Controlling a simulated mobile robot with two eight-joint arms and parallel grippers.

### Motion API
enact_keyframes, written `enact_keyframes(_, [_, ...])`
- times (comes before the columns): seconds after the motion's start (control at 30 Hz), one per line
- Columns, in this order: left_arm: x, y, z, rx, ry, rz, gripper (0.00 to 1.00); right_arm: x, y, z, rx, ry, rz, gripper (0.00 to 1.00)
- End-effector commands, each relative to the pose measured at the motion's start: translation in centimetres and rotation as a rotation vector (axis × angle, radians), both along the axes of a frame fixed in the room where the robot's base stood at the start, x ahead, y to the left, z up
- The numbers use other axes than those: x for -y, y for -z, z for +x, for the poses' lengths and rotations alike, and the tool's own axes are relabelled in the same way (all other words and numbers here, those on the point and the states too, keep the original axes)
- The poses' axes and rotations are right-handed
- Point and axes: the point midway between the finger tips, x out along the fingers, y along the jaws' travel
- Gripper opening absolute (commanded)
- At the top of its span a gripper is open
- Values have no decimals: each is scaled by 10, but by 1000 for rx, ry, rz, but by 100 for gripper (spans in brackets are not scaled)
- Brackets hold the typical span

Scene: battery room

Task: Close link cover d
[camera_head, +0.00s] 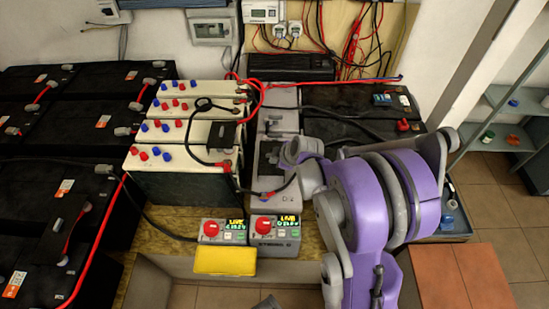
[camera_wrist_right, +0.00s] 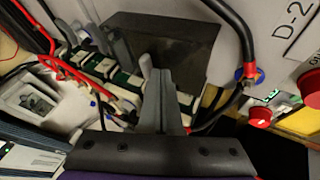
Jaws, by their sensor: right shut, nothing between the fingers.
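No link cover with a readable letter d shows. In the head view the right gripper (camera_head: 282,180) is over the grey unit (camera_head: 287,97), partly hidden by my purple wrist.
White battery blocks (camera_head: 183,185) with red and blue caps stand left of the grey unit, with black and red cables between. Two control boxes with red knobs (camera_head: 210,228) (camera_head: 263,225) stand at the front. Black batteries (camera_head: 50,150) fill the left.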

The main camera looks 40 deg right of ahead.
Motion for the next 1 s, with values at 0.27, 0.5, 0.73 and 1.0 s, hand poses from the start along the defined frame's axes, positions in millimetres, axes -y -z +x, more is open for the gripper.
enact_keyframes(0.27, [0, 0, 0, 0, 0, 0, 50, 3, 0, 3, 0, 0, 0, 0])
enact_keyframes(0.5, [0, 0, 0, 0, 0, 0, 50, 5, 0, 6, 0, 0, 0, 0])
enact_keyframes(0.73, [0, 1, 0, 0, 0, 0, 50, 28, 0, 33, 1, 0, -1, 0])
enact_keyframes(1.0, [0, 1, 0, 0, 0, 0, 50, 73, 0, 86, 1, 0, -1, 0])
